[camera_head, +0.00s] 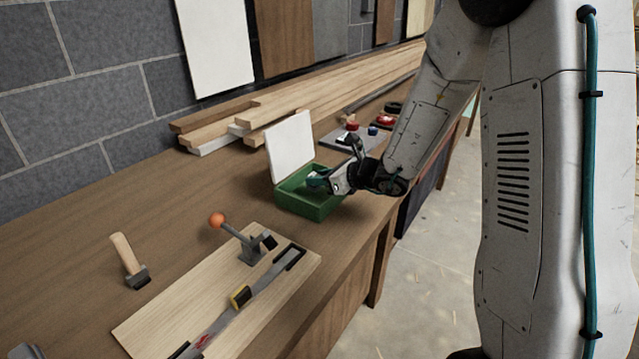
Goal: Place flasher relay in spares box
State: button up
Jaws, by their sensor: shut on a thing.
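The spares box (312,207) is a green open box with its white lid raised at the back, standing on the wooden workbench. My gripper (318,181) reaches in from the right, with its fingertips low over the box opening. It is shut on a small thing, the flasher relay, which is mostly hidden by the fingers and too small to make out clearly. I cannot tell whether the relay touches the box floor.
A wooden board with an orange-knobbed lever (217,220) and a metal strip lies in front of the box. Long planks (290,98) lie along the wall. A grey mat (345,139) with small red and blue parts lies behind the gripper.

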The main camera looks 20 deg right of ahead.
jog(key=shift+f, duration=0.85)
jog(key=shift+f, duration=0.15)
jog(key=o, duration=1)
